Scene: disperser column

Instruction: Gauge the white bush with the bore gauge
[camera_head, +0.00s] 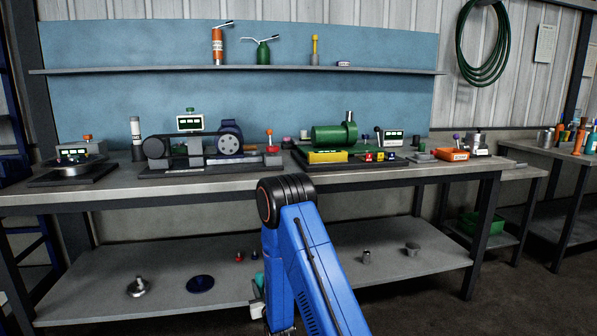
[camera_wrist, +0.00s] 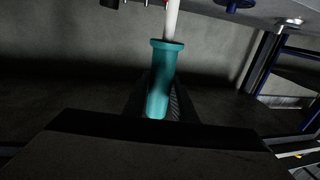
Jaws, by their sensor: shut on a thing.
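My gripper (camera_wrist: 160,106) is shut on a teal handle (camera_wrist: 163,75) with a white rod (camera_wrist: 171,20) running out of its collared end. I take this to be the bore gauge; the rod's tip is cut off by the top of the wrist view. In the head view a bit of the teal handle (camera_head: 260,279) shows left of my blue arm, in front of the lower shelf. My arm hides most of the gripper there. I cannot pick out the white bush for certain in either view.
The lower shelf (camera_head: 100,300) bears a silver part (camera_head: 137,287), a dark blue disc (camera_head: 201,284), small red pieces (camera_head: 239,257) and two grey parts.

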